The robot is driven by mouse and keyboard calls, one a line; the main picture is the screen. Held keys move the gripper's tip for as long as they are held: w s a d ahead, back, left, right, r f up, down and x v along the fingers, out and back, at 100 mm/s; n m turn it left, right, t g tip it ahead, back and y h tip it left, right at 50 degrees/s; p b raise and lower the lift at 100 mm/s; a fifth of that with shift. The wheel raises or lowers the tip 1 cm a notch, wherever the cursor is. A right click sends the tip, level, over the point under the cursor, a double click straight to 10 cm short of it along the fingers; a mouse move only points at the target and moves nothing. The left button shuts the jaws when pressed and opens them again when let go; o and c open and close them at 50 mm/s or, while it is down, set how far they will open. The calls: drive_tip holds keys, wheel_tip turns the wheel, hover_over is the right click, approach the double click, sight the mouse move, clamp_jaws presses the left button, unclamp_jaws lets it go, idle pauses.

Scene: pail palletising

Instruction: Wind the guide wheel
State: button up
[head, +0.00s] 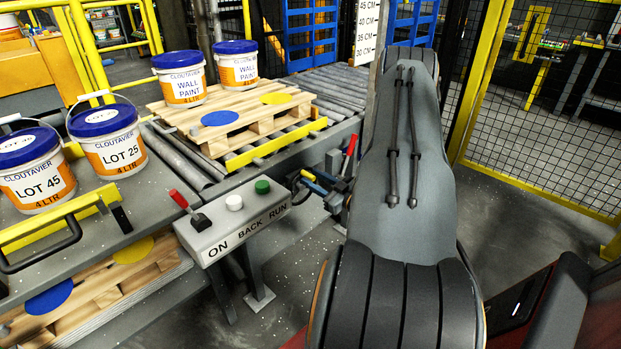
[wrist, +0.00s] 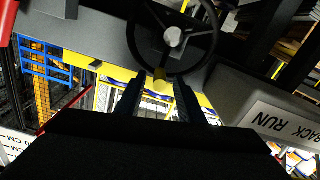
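The guide wheel shows in the wrist view as a dark spoked wheel with a grey hub (wrist: 174,36), on a dark grey panel. In the head view my own arm hides the gripper and most of this area.
A control box (head: 235,226) labelled ON, BACK, RUN stands left of my arm, with a red lever (head: 180,199). A pallet (head: 237,119) with two wall paint pails (head: 180,80) rests on the roller conveyor (head: 335,87). LOT pails (head: 110,139) stand at left. A mesh fence (head: 560,110) is at right.

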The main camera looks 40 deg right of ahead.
drive_tip(key=shift+w, duration=0.95)
drive_tip(key=shift+a, duration=0.1)
drive_tip(key=shift+c, duration=0.5)
clamp_jaws()
drive_tip(key=shift+d, duration=0.2)
